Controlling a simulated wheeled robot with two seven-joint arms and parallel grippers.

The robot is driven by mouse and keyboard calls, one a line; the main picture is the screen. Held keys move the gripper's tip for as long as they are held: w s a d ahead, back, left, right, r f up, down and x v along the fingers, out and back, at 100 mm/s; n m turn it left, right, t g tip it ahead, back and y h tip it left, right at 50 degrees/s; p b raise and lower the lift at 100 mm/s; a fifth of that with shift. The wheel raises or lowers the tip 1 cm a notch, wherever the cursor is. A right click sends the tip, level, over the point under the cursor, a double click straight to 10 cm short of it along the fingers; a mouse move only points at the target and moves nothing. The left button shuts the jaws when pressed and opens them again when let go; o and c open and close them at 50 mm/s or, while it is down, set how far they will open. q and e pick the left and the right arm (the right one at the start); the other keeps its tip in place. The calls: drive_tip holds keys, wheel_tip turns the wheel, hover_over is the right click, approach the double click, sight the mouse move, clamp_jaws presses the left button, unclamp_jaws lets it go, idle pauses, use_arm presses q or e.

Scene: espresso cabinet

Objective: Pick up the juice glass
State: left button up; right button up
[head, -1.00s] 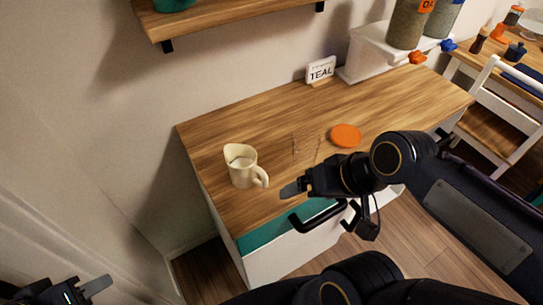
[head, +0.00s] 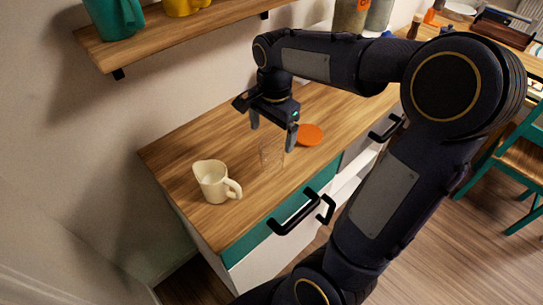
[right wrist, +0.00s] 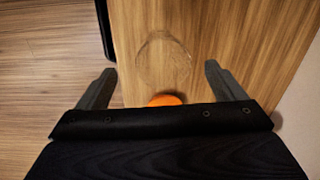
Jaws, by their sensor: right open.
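The juice glass (head: 271,154) is clear and hard to see. It stands on the wooden top of the cabinet, between the cream pitcher and the orange disc. In the right wrist view the glass (right wrist: 163,60) shows as a faint round outline ahead of and between the fingertips. My right gripper (head: 272,132) is open and empty, pointing down above the glass; its fingers (right wrist: 160,78) are spread wide in the right wrist view. I cannot tell the exact height of the fingertips over the glass. My left gripper is out of view.
A cream pitcher (head: 215,184) stands left of the glass. An orange disc (head: 310,135) lies close to its right. A shelf (head: 167,36) with a teal pitcher (head: 115,17) hangs on the wall above. Black handles (head: 294,213) stick out from the cabinet front.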

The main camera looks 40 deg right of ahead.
sight(272, 150)
drive_tip(key=shift+m, duration=0.5)
drive_tip(key=f, duration=0.8)
drive_tip(key=shift+w+d, duration=0.35)
drive_tip(key=c, duration=1.2)
